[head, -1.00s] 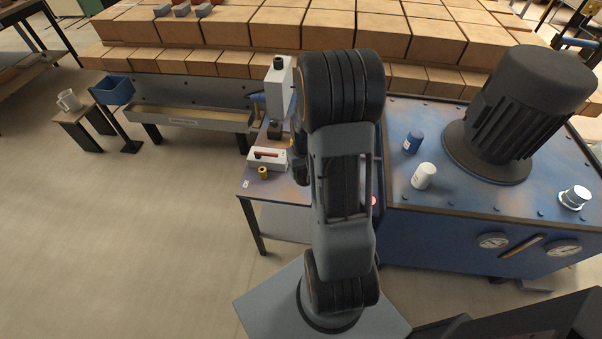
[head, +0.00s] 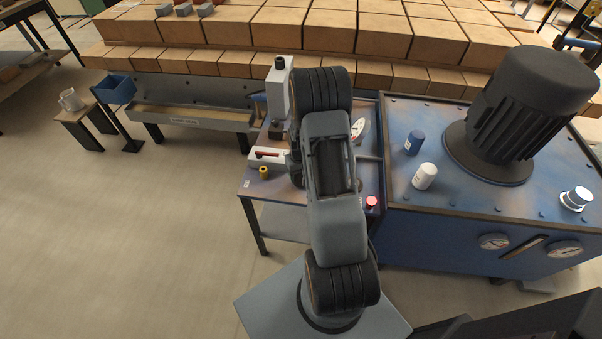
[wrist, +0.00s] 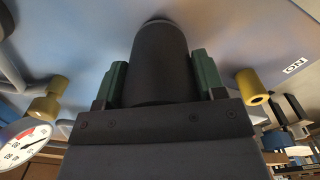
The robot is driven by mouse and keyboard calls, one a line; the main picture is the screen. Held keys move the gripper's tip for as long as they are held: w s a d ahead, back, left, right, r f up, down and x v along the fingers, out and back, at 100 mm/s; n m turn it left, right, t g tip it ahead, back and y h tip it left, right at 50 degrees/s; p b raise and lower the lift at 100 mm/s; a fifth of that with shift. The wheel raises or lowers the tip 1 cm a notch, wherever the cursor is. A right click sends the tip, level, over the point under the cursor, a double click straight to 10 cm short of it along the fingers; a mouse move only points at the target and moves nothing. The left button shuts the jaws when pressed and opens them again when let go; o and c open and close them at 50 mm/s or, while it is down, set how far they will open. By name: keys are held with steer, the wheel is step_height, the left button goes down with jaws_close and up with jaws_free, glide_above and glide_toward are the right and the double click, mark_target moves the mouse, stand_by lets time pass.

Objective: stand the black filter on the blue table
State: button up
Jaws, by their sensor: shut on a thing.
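The black filter (wrist: 160,65) is a dark cylinder in the wrist view, held between the two green-padded fingers of my gripper (wrist: 161,78). Its far end is close to the blue-grey top of the blue table (wrist: 235,35); I cannot tell whether they touch. In the head view the blue table (head: 282,190) is the small worn-topped one left of the large blue tank. My arm covers its middle there, hiding the filter and most of my gripper.
On the table stand a yellow cylinder (head: 263,172), a white device with a red bar (head: 268,154), a grey upright unit (head: 279,88), a dial gauge (head: 358,128) and a red button (head: 371,202). The blue tank (head: 395,190) carries a motor (head: 515,110) and blue and white cylinders.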

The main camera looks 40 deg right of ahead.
steer(key=shift+f, duration=0.15)
steer(key=o, duration=1)
step_height(320, 180, up, 12)
steer(key=shift+f, duration=0.2)
steer(key=s+a+r+n+t, duration=0.15)
steer(key=s+a+r, duration=0.25)
steer(key=a+r, duration=0.65)
steer(key=shift+n+t, duration=0.55)
steer(key=shift+t, duration=0.4)
steer(key=shift+s+a+r, duration=1)
steer(key=shift+s+a, duration=0.35)
steer(key=shift+s, duration=0.4)
steer(key=shift+s+a+r, duration=0.95)
steer(key=shift+s+a, duration=0.35)
steer(key=shift+s, duration=0.45)
steer(key=shift+s+a+r, duration=1)
steer(key=shift+s+a, duration=0.35)
steer(key=shift+s, duration=0.4)
